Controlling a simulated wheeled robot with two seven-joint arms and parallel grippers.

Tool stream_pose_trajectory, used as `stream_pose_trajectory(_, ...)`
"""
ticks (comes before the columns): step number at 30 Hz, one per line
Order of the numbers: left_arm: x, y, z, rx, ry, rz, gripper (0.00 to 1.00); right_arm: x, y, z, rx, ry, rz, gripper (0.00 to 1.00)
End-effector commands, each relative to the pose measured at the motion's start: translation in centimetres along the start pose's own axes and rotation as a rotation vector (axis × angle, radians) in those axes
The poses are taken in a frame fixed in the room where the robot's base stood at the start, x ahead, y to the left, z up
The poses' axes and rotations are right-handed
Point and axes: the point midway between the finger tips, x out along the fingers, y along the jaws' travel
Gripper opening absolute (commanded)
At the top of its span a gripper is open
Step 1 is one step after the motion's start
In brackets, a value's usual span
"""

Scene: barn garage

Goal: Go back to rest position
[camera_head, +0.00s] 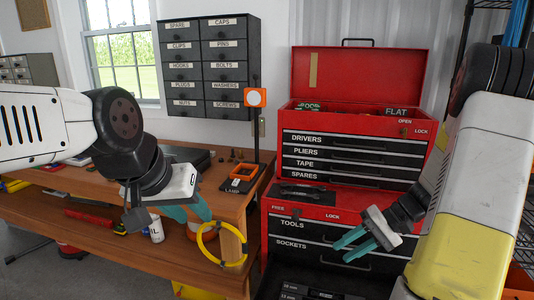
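My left gripper (188,211) hangs at the left centre, in front of the wooden bench's front edge, with its teal fingers pointing down and right. Two teal finger parts show with a gap between them, and nothing is seen held there. My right gripper (346,247) is in front of the lower drawers of the red tool chest (272,223). Its two teal fingers are apart, point left and have nothing between them. A yellow ring (243,240) is just right of the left gripper; whether they touch is unclear.
The wooden bench (258,170) carries an orange-framed lamp base (240,184) and a dark flat case. A white can (156,231) stands on its lower shelf. A labelled drawer cabinet (211,65) is on the wall. The chest's red lid (360,75) stands open.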

Motion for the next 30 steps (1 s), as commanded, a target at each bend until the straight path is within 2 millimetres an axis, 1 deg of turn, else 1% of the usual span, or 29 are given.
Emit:
stream_pose_trajectory(1, 0.0, 0.0, 0.0, 0.0, 0.0, 0.0, 0.36, -0.7, -2.1, 0.9, -0.038, 0.002, 0.058, 0.32)
stream_pose_trajectory(6, 0.0, 0.0, 0.0, 0.0, 0.0, 0.0, 0.36, -2.4, -7.3, 4.2, -0.13, 0.032, 0.243, 0.32)
stream_pose_trajectory(9, 0.0, 0.0, 0.0, 0.0, 0.0, 0.0, 0.36, -3.3, -9.8, 6.3, -0.186, 0.08, 0.342, 0.32)
stream_pose_trajectory(15, 0.0, 0.0, 0.0, 0.0, 0.0, 0.0, 0.36, -5.3, -13.7, 10.5, -0.31, 0.231, 0.5, 0.32)
stream_pose_trajectory(18, 0.0, 0.0, 0.0, 0.0, 0.0, 0.0, 0.36, -6.2, -15.1, 12.3, -0.368, 0.327, 0.55, 0.32)
stream_pose_trajectory(22, 0.0, 0.0, 0.0, 0.0, 0.0, 0.0, 0.36, -7.2, -16.3, 14.1, -0.428, 0.438, 0.583, 0.32)
stream_pose_trajectory(25, 0.0, 0.0, 0.0, 0.0, 0.0, 0.0, 0.36, -7.7, -16.9, 14.9, -0.457, 0.496, 0.593, 0.32)
stream_pose_trajectory(30, 0.0, 0.0, 0.0, 0.0, 0.0, 0.0, 0.36, -8.0, -17.1, 15.4, -0.471, 0.534, 0.596, 0.32)
